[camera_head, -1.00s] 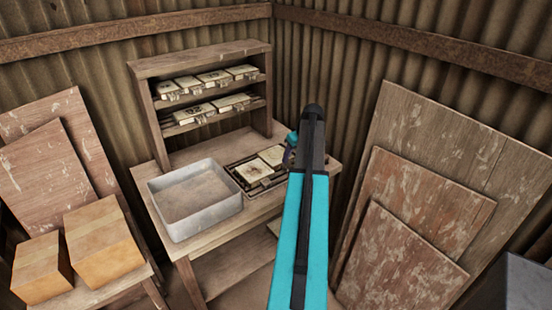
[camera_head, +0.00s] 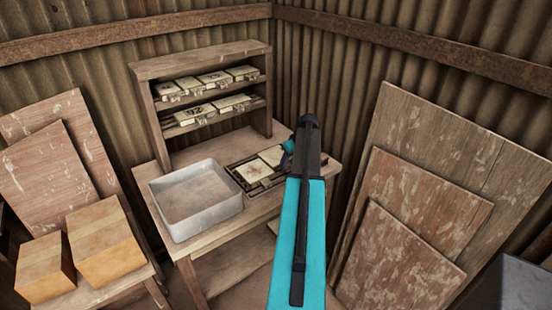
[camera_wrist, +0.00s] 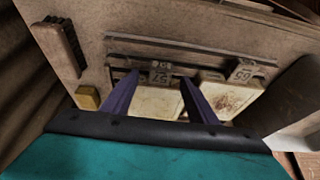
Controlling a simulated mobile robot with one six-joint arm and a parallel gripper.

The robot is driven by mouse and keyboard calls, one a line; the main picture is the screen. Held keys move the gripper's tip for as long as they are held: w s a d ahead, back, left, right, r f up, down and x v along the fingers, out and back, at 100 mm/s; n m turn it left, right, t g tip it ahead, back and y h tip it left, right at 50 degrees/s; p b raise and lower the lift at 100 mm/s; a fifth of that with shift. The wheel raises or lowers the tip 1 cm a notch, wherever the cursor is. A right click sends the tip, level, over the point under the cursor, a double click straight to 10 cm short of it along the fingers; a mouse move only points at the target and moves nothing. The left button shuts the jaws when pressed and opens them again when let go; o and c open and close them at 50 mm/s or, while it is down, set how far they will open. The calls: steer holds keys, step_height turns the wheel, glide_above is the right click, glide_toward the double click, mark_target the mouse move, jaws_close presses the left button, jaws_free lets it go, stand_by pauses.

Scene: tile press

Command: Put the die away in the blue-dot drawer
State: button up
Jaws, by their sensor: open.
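In the wrist view, a cream block with a metal tag reading 57 (camera_wrist: 155,103) lies in a dark slotted frame (camera_wrist: 140,41) on the bench. A second cream block, tagged 65 (camera_wrist: 228,97), lies to its right. I cannot tell for sure which is the die. My gripper (camera_wrist: 160,78) is open. Its two purple fingers lie in view on either side of the 57 block; contact is not clear. In the head view, the two blocks show in the frame (camera_head: 238,182), and my arm hides most of the gripper. No drawer with a blue dot can be made out.
A grey metal basin (camera_head: 197,197) stands left of the frame on the wooden bench (camera_head: 185,244). A shelf rack (camera_head: 200,62) behind holds several tagged cream blocks. A brown brush (camera_wrist: 60,46) and a small yellow block (camera_wrist: 87,97) lie left of the frame in the wrist view.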

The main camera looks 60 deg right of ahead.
mark_target(288, 166)
steer(key=shift+p+x, duration=0.45)
steer(key=shift+x, duration=1.05)
steer(key=shift+r, duration=0.1)
jaws_close()
